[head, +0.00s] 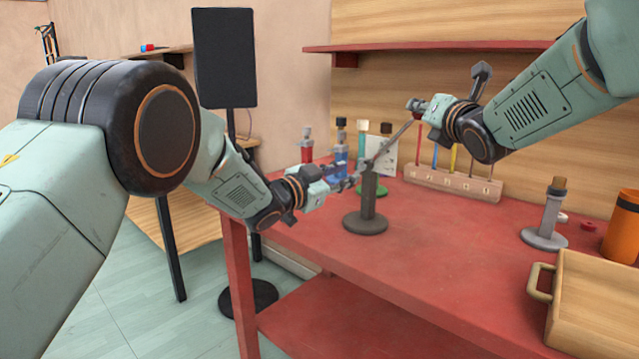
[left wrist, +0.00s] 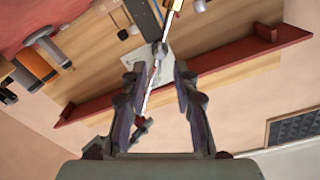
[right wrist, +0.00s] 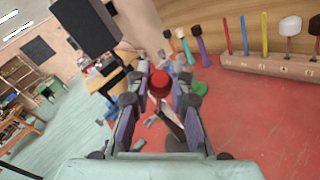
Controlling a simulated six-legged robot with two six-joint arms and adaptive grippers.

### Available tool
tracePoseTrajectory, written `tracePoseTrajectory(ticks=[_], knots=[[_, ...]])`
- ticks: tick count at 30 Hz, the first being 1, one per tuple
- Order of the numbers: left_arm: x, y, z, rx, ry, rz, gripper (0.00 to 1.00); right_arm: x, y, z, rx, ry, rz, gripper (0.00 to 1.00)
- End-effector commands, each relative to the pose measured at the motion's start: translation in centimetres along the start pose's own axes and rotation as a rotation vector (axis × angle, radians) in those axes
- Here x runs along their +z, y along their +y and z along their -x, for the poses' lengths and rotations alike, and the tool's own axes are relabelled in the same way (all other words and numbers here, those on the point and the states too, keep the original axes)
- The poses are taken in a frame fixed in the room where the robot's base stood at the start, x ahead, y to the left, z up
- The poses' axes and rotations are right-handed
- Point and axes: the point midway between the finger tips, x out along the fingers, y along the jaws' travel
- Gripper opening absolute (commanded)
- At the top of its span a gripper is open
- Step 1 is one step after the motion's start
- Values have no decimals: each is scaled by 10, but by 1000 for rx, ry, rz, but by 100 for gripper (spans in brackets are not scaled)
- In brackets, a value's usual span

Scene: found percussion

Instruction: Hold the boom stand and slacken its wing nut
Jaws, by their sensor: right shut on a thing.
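The boom stand (head: 368,190) stands upright on the red bench, with a round dark base, a short grey post and a thin boom slanting up to the right. My right gripper (head: 416,107) is shut on the boom's upper end; in the right wrist view a red knob (right wrist: 160,82) shows between its fingers. My left gripper (head: 345,180) is beside the top of the post. In the left wrist view its fingers (left wrist: 162,75) are apart, with the boom (left wrist: 152,90) crossing between them and a small grey joint piece (left wrist: 160,48) near the tips. I cannot make out the wing nut clearly.
Behind the stand are several bottle-like items and a white card (head: 382,152). A wooden rack (head: 455,184) holds coloured mallets. A grey stand (head: 545,225), an orange cylinder (head: 622,225) and a wooden box (head: 600,305) are at right. The front of the bench (head: 440,270) is clear.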

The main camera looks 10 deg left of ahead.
Motion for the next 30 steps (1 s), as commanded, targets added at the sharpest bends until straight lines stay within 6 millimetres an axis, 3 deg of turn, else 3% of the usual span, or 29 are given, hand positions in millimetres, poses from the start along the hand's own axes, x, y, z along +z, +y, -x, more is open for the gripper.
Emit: tracePoseTrajectory(ticks=[15,30], knots=[[-1,0,69,0,1,0,29,0,0,0,0,1,0,0],[-1,1,77,0,2,-1,29,0,0,0,0,0,0,0]])
